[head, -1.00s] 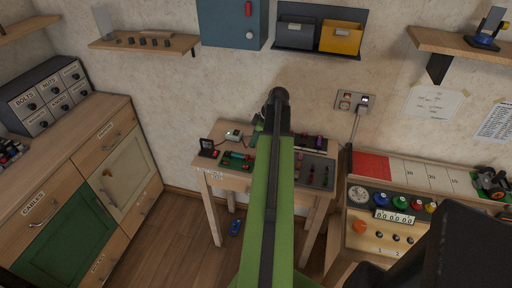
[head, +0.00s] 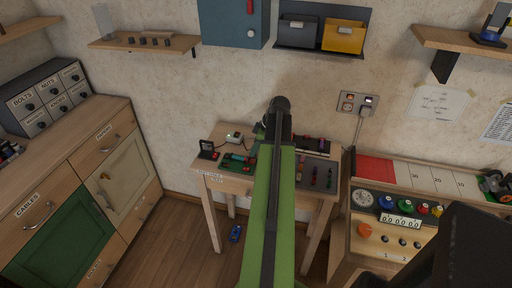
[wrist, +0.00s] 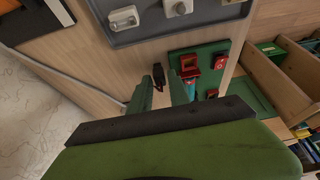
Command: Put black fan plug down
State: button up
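A small black plug (wrist: 158,76), which looks like the black fan plug, shows between the tips of my green gripper fingers (wrist: 159,84) in the wrist view. The fingers lean in around it and appear shut on it. Its underside is hidden, and I cannot tell whether it touches the wooden tabletop (wrist: 95,63). In the head view my green arm reaches over the small workbench (head: 232,184) by the wall and hides the gripper and the plug.
A grey tray (wrist: 150,34) and a green board with red parts (wrist: 191,64) lie near my gripper. A wall socket (head: 358,103) with a cable is right of the bench. A dial console (head: 385,227) stands at right, wooden cabinets (head: 121,190) at left. A blue thing (head: 235,233) lies on the floor.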

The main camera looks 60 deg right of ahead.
jog(key=p+v, duration=1.1)
jog(key=v, duration=0.1)
jog(key=shift+r, duration=0.1)
jog(key=w+a+m+g, duration=0.1)
jog(key=w+a, duration=0.5)
jog(key=a, duration=0.4)
jog(key=w+a+f+g, duration=0.1)
jog(key=w+a, duration=0.5)
jog(key=a, duration=0.4)
jog(key=w+a+m+g, duration=0.1)
jog(key=w+a, duration=0.6)
jog(key=a, duration=0.3)
jog(key=a+m+g+h, duration=0.1)
jog(key=a, duration=2.4)
jog(key=shift+w+a+f, duration=0.2)
jog(key=shift+a+f, duration=0.15)
jog(key=shift+o, duration=0.4)
jog(key=shift+a+m, duration=0.1)
jog(key=shift+m, duration=0.2)
